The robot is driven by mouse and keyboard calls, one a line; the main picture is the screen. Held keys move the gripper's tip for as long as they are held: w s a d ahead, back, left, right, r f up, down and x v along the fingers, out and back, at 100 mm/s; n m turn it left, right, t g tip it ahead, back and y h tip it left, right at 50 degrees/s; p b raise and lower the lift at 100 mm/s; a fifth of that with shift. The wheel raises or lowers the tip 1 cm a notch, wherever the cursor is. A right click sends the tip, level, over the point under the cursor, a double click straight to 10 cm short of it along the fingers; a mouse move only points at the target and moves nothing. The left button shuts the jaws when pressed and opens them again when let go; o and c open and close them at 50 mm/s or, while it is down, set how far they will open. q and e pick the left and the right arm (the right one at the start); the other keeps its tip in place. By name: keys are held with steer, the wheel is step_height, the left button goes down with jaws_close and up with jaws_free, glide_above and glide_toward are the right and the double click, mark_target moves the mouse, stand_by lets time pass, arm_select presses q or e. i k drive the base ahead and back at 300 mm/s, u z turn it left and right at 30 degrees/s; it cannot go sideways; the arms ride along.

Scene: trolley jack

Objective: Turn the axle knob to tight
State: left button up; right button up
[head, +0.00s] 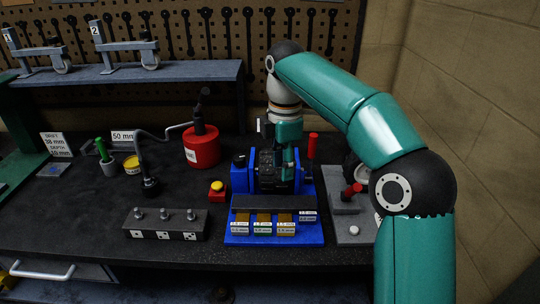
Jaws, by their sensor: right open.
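A blue fixture (313,232) stands at the middle of the bench, with dark parts at its back and labelled brass-coloured blocks along its front. My right arm comes in from the right and bends down over the fixture. My right gripper (286,176) is open at the dark parts at the back of the fixture. I cannot tell whether its fingers touch anything. No axle knob can be made out for certain; the gripper and wrist cover part of that area. A small dark knob-like part (240,160) shows at the fixture's back left. My left gripper is not in view.
A red-handled lever (313,143) stands close right of my gripper. A grey block with a red handle (347,206) is further right. Left are a yellow-topped red button (217,190), a red can (202,150) and a dark block with studs (165,224). The front left bench is clear.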

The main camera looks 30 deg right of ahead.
mark_target(238, 160)
steer(key=z, duration=0.1)
steer(key=i, duration=1)
steer(key=u, duration=0.05)
